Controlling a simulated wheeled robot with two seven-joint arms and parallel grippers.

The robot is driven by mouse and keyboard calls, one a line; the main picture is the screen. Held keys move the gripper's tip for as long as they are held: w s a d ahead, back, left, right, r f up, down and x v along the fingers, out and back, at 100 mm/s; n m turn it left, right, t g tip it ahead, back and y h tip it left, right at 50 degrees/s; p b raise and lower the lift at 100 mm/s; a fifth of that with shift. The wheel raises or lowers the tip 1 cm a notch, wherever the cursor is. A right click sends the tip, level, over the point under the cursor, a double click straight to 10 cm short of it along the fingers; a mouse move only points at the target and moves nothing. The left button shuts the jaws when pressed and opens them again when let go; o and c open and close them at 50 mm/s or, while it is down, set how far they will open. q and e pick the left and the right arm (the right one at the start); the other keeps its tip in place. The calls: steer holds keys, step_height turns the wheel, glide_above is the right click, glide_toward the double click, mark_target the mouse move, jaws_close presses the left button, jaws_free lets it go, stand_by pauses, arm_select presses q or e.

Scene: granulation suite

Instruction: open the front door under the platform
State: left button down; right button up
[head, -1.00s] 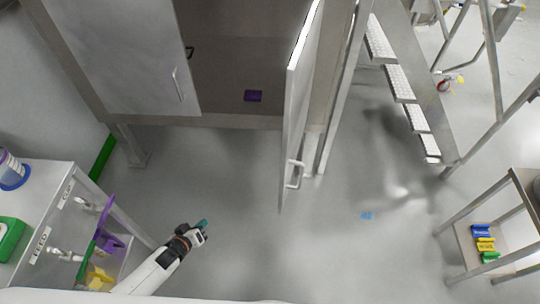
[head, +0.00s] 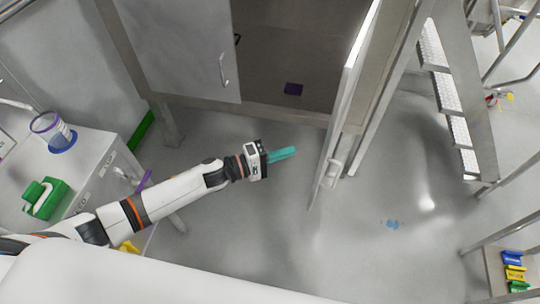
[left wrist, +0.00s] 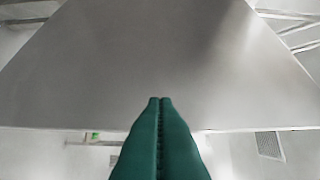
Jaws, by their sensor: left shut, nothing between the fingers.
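Under the platform is a grey cabinet with two door leaves. The left leaf (head: 180,50) looks closed and has a bar handle (head: 223,70). The right leaf (head: 345,110) stands swung out toward me, seen nearly edge-on, with its handle (head: 333,172) near its free edge. My left gripper (head: 293,152), with teal fingers, is shut and empty. In the head view it appears just left of the open leaf; I cannot tell whether it touches. In the left wrist view its fingers (left wrist: 160,100) point at a broad grey panel (left wrist: 150,60). My right gripper is not in view.
Metal steps (head: 450,95) stand right of the open leaf. A white cart (head: 95,150) with a green item (head: 45,198) is at left. Floor (head: 260,215) before the cabinet is clear.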

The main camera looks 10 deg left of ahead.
arm_select(q)
steer(key=d, duration=0.6)
steer(key=shift+w+d, duration=0.2)
steer(key=shift+w, duration=0.2)
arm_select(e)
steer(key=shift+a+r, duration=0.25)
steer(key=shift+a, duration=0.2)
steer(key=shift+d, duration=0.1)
